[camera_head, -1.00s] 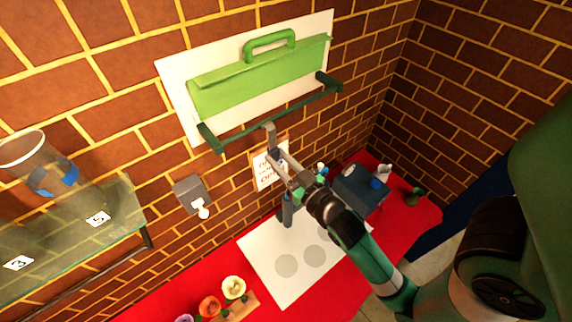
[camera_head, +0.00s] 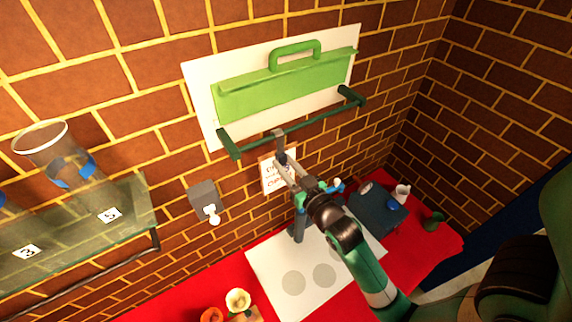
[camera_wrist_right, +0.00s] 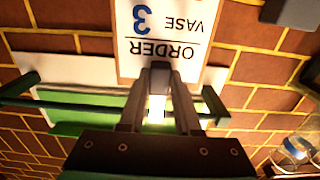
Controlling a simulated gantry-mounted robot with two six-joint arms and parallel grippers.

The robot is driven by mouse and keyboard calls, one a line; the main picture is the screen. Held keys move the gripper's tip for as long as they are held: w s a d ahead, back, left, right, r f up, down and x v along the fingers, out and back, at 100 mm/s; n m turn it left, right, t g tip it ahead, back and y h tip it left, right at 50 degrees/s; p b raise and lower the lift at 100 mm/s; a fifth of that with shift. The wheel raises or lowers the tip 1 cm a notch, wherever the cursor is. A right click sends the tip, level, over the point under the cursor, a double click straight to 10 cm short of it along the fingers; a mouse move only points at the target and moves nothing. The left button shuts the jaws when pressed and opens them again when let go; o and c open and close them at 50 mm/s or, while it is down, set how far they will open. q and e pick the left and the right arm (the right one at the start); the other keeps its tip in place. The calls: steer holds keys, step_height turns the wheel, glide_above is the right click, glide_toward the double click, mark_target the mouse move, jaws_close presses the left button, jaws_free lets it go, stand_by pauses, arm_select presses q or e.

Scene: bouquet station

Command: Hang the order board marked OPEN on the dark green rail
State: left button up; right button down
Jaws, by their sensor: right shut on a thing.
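The order board (camera_head: 270,176) is a pale panel with a brown border and a grey hook (camera_head: 279,134) on top. In the right wrist view the board (camera_wrist_right: 178,20) is upside down and reads "ORDER" and "VASE 3"; I cannot read OPEN on it. My right gripper (camera_head: 285,166) is shut on the board's upper part and holds it upright close to the wall. The dark green rail (camera_head: 325,119) runs along the wall below a light green panel. The hook overlaps the rail in the head view; I cannot tell whether it rests on it. My left gripper is not in view.
A grey wall box (camera_head: 203,194) with a white knob is left of the board. A glass shelf (camera_head: 135,205) with a clear vase is further left. Below are a red table (camera_head: 225,290), a white mat (camera_head: 268,268), flowers and a dark blue box (camera_head: 376,214).

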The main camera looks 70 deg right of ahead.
steer(key=c, duration=0.5)
jaws_free()
steer(key=v, duration=1.1)
steer(key=shift+s+a, duration=0.15)
steer(key=shift+s, duration=0.15)
